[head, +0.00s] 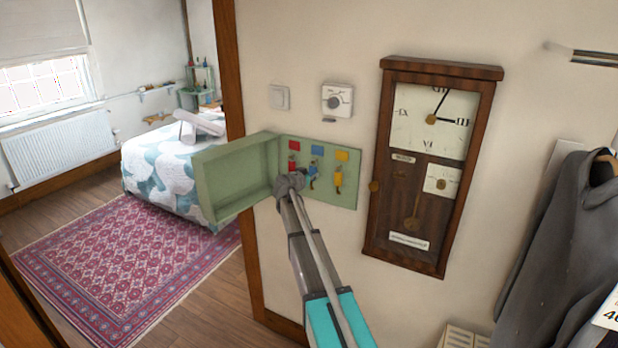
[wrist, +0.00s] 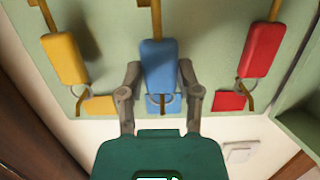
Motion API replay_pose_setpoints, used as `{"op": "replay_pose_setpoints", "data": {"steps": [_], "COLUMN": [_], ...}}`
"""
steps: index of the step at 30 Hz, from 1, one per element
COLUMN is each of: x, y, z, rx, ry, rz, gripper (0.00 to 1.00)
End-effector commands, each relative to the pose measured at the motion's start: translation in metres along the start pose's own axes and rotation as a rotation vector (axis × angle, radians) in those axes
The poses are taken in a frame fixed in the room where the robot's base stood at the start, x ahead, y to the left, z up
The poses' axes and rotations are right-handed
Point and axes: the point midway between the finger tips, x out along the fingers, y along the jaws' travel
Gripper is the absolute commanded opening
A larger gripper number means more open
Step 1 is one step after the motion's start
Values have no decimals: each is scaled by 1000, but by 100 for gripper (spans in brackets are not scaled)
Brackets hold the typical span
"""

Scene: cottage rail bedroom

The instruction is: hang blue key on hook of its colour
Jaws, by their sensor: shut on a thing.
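The blue key (wrist: 159,66) is between the two fingers of my gripper (wrist: 159,72), which is shut on its fob. Its ring is beside a brass hook at the blue label (wrist: 174,105); I cannot tell whether the ring is around the hook. In the head view my gripper (head: 293,182) is at the open green key cabinet (head: 232,178), just below the blue label (head: 317,151), and partly hides the keys. The wrist view is turned upside down relative to the head view.
A yellow key (wrist: 64,58) and a red key (wrist: 261,49) hang at hooks by labels of their own colours, on either side. The cabinet door stands open at the left. A wooden wall clock (head: 378,205) is at the right; a thermostat (head: 337,99) and switch (head: 279,97) are above.

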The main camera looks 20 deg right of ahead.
Motion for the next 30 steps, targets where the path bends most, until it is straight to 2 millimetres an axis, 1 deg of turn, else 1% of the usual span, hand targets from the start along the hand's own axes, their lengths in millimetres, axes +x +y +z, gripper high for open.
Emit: {"op": "replay_pose_setpoints", "data": {"steps": [7,28,29,30], "x": [6,6,6,6], "y": [0,0,0,0], "z": [3,3,3,3], "rx": [0,0,0,0], "ry": [0,0,0,0], "rz": [0,0,0,0], "gripper": [4,4,48,56]}}
